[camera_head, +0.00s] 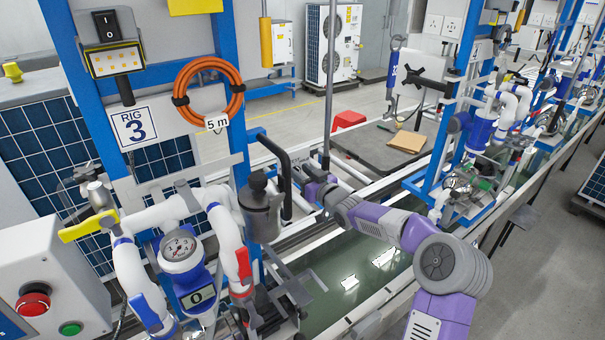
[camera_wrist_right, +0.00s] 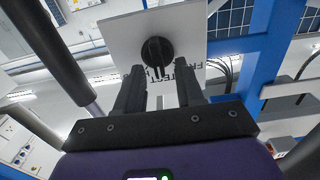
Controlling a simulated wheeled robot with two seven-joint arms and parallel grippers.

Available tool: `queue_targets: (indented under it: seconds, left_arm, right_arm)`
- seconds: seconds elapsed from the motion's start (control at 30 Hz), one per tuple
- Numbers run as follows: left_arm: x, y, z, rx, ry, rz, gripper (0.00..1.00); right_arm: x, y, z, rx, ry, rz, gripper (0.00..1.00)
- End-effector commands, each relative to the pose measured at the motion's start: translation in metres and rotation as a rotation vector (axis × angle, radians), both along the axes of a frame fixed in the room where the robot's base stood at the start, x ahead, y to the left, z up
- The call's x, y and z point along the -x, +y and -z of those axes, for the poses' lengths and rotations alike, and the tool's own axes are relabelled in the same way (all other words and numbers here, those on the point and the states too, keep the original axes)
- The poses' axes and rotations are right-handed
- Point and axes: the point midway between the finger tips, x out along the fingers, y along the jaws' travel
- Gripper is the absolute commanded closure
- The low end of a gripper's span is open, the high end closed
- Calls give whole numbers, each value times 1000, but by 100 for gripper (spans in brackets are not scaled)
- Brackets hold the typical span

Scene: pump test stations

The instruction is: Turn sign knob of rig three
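The rig three label (camera_head: 135,126) is on the white panel at the left in the head view. In the right wrist view, a round black knob (camera_wrist_right: 157,50) sits on a white sign plate (camera_wrist_right: 122,36) with dark lettering, partly covered by the knob and fingers. My right gripper (camera_wrist_right: 160,68) is open, its two black fingers apart below the knob and pointing at it; I cannot tell whether they touch it. In the head view my right gripper (camera_head: 309,182) is beside rig three's right post, and the knob cannot be made out there. My left gripper is not in view.
A black curved handle (camera_head: 285,175) and a grey canister (camera_head: 259,208) stand close left of my right gripper. A thin grey pole (camera_head: 328,80) rises just behind it. White pipes, a gauge (camera_head: 180,248) and a red-button box (camera_head: 45,270) fill the lower left.

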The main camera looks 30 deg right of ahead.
Motion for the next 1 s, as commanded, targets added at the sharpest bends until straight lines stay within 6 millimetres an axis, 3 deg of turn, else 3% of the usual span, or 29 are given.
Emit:
queue_targets:
  seconds: [0.03, 0.27, 0.67, 1.0]
  left_arm:
    - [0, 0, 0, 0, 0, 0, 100]
    - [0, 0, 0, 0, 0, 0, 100]
    - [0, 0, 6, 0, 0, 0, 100]
    - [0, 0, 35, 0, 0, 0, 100]
  right_arm:
    - [0, 0, 0, 0, 0, 0, 66]
    - [0, 0, 0, 0, 0, 0, 100]
    - [0, 1, 1, 36, -4, -1, 100]
    - [0, 4, 3, 251, -22, 0, 100]
